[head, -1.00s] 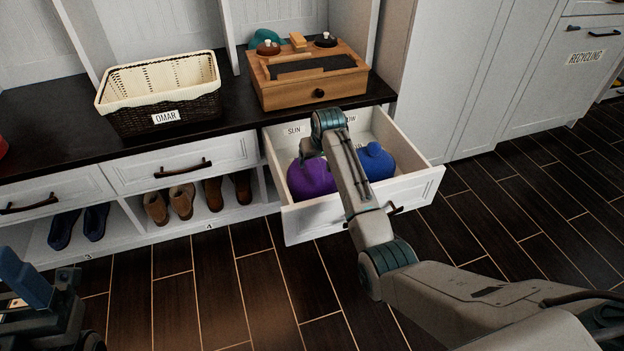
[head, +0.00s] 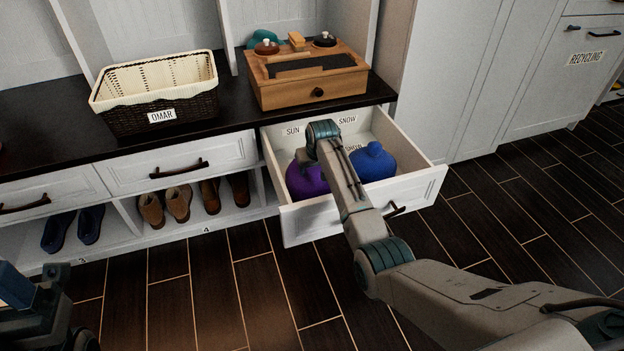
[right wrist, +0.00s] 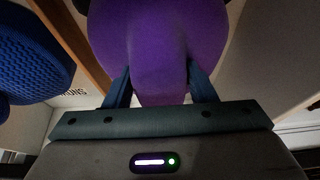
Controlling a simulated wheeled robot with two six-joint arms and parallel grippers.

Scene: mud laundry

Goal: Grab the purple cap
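The purple cap (head: 306,182) lies in the left part of the open drawer (head: 315,224). My right gripper reaches down into the drawer at the cap; its fingers are mostly hidden by my arm in the head view. In the right wrist view the purple cap (right wrist: 160,50) fills the top middle. Its lower part lies between the two fingers of my right gripper (right wrist: 160,82), and I cannot tell whether they are pressed on it. My left gripper (head: 40,310) is partly in view at the bottom left, away from the drawer; its fingers are unclear.
A blue cap (head: 373,162) lies to the right in the same drawer. A wooden box (head: 308,88) and a dark basket with cream lining (head: 150,110) stand on the bench above. Shoes (head: 178,203) fill the cubbies below. The floor in front is clear.

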